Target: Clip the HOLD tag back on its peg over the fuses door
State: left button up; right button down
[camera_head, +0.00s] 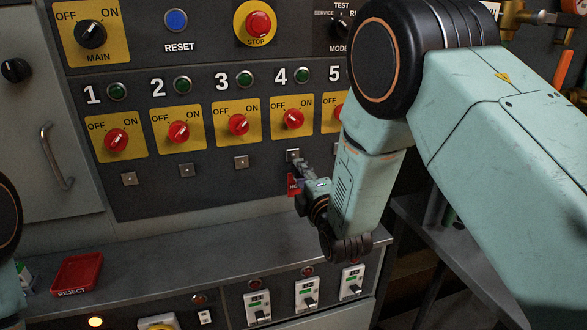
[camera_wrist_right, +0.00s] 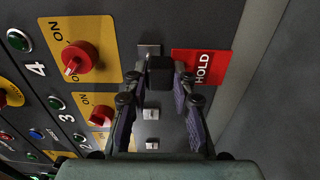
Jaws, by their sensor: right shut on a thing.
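My right gripper (camera_head: 303,168) is at the dark panel, just below the number 4 switch. In the right wrist view, its fingers (camera_wrist_right: 160,76) are shut on the black clip of the red HOLD tag (camera_wrist_right: 205,68). A red sliver of the tag shows in the head view (camera_head: 293,184), mostly behind the gripper. The clip is close to the small square peg plate (camera_head: 293,154) under switch 4, also seen in the right wrist view (camera_wrist_right: 148,50). I cannot tell whether they touch. No door label reading FUSES is legible. My left gripper is out of view.
Similar plates sit under switches 1 (camera_head: 129,178), 2 (camera_head: 186,170) and 3 (camera_head: 241,161). Red knobs (camera_head: 238,124) project above them. A grey door with a handle (camera_head: 56,158) is at left. A red REJECT tray (camera_head: 77,273) stands on the ledge (camera_head: 190,255), otherwise mostly clear.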

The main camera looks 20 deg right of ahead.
jog(key=shift+s+p, duration=0.3)
jog(key=shift+s, duration=1.1)
jog(key=s+a+f+n+g+y, duration=0.3)
jog(key=s+a+n+y, duration=0.2)
jog(key=s, duration=0.5)
jog(key=s+a+f+n+g+y, duration=0.3)
jog(key=s+a+n+g+y, duration=0.1)
jog(key=s+a+y, duration=0.3)
jog(key=s+n+y, duration=0.1)
jog(key=s+y, duration=0.1)
jog(key=s, duration=0.1)
jog(key=shift+s+f+n+g, duration=0.15)
jog(key=shift+n+g, duration=0.15)
jog(key=shift+a, duration=0.2)
